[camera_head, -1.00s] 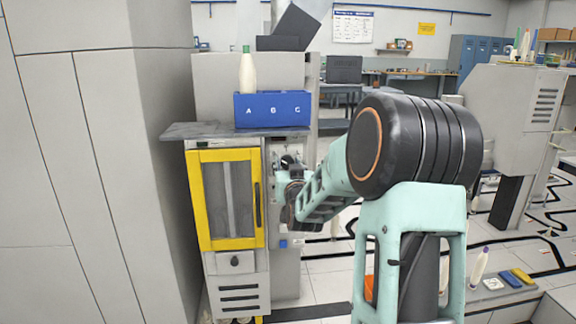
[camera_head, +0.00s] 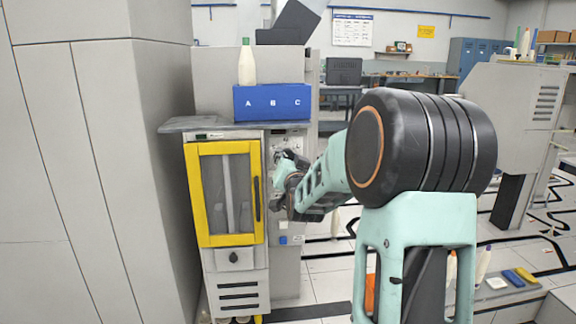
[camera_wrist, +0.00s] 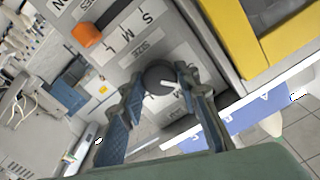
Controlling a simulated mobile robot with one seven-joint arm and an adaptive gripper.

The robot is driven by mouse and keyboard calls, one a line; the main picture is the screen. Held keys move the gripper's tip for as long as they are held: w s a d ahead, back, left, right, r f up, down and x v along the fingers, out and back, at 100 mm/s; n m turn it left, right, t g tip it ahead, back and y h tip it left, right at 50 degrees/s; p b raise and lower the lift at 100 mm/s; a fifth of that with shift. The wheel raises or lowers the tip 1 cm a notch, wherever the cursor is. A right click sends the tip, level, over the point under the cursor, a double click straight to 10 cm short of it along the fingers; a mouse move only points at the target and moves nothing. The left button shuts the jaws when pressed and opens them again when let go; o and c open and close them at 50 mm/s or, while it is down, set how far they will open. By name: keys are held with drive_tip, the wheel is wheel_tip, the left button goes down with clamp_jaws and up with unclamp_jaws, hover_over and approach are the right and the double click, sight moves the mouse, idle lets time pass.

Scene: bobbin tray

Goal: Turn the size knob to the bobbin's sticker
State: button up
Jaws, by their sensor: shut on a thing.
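The dark round size knob (camera_wrist: 157,77) is on a grey panel in the wrist view, with a short white mark on its face. The word SIZE and the letters S, M and L are printed on the panel above it. My gripper (camera_wrist: 161,87) is shut on the knob, with a dark blue-grey finger on either side. In the head view, my gripper (camera_head: 284,172) is at the panel right of the yellow-framed door, and hides the knob. A cream bobbin (camera_head: 247,66) with a green tip stands upright at letter A of the blue tray (camera_head: 272,113). I cannot make out its sticker.
The yellow-framed door (camera_head: 190,195) is closed, left of my gripper. An orange part (camera_wrist: 87,35) sticks out of the panel near the knob. A blue part (camera_head: 283,240) is lower on the panel.

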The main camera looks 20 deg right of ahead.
drive_tip(key=m+b, duration=0.9)
drive_tip(key=m, duration=1)
drive_tip(key=shift+f, duration=0.1)
drive_tip(key=shift+m, duration=0.4)
drive_tip(key=o, duration=1.1)
drive_tip(key=shift+o, duration=0.2)
drive_tip(key=shift+s, duration=0.1)
drive_tip(key=v, duration=0.7)
drive_tip(key=shift+s, duration=0.2)
drive_tip(key=shift+a, duration=0.1)
